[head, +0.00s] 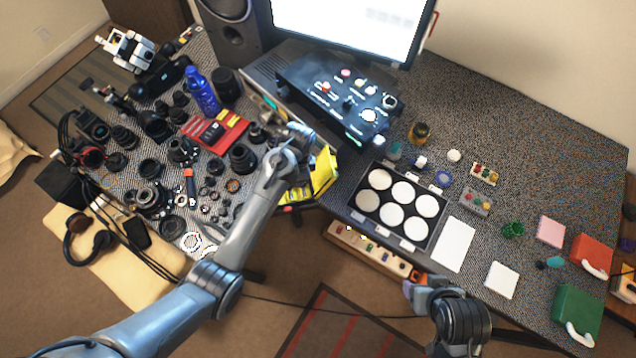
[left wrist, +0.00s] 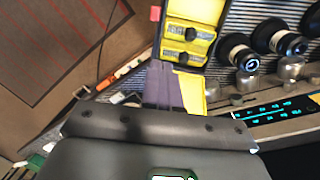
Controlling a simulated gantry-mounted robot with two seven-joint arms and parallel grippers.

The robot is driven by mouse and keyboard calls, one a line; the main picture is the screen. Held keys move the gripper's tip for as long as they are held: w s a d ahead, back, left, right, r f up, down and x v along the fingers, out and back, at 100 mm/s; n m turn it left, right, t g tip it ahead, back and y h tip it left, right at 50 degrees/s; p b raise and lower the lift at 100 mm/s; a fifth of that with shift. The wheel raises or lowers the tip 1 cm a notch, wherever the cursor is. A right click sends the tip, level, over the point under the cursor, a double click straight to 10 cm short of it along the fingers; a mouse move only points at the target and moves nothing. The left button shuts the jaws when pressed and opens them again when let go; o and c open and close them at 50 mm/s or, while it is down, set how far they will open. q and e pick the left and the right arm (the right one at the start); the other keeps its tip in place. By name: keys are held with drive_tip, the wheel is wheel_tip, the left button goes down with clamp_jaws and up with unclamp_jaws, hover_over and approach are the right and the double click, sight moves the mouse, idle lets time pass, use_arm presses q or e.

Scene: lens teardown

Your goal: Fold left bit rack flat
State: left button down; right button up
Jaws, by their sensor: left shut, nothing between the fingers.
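The left bit rack appears to be the yellow rack (head: 323,172) at the desk's inner corner in the head view. In the left wrist view the yellow rack (left wrist: 197,12) shows a raised panel with dark slots holding grey pieces, and a lower yellow part close to my fingers. My left gripper (head: 301,188) is shut and empty beside the rack; its purple-grey fingers (left wrist: 170,86) overlap the rack's lower part in the wrist view. I cannot tell whether they touch it. My right gripper (head: 418,290) is low at the desk's front edge, away from the rack; its opening is unclear.
A red tray (head: 232,119) and many dark lens parts crowd the left desk. A black control box (head: 320,88) stands behind the rack. To the right are a tray of white discs (head: 355,202) and a wooden strip (head: 345,238) along the front edge.

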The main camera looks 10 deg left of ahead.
use_arm(q)
drive_tip(key=shift+t, duration=0.6)
drive_tip(key=w+r, duration=0.1)
drive_tip(key=w, duration=0.1)
drive_tip(key=w+r+b, duration=0.1)
drive_tip(key=w+r, duration=0.1)
drive_tip(key=shift+w+a+r, duration=0.1)
drive_tip(key=shift+w+r, duration=0.05)
wheel_tip(320, 180, down, 10)
drive_tip(key=shift+a+f+b, duration=0.1)
drive_tip(key=shift+a+b, duration=0.05)
drive_tip(key=shift+b, duration=0.6)
drive_tip(key=shift+s+a+f, duration=0.3)
drive_tip(key=shift+a+f, duration=0.2)
drive_tip(key=shift+s+a+f, duration=0.25)
drive_tip(key=shift+a+f, duration=0.25)
drive_tip(key=shift+s+a+f, duration=0.15)
drive_tip(key=shift+a+f, duration=0.15)
drive_tip(key=shift+f, duration=0.1)
drive_tip(key=shift+r, duration=0.1)
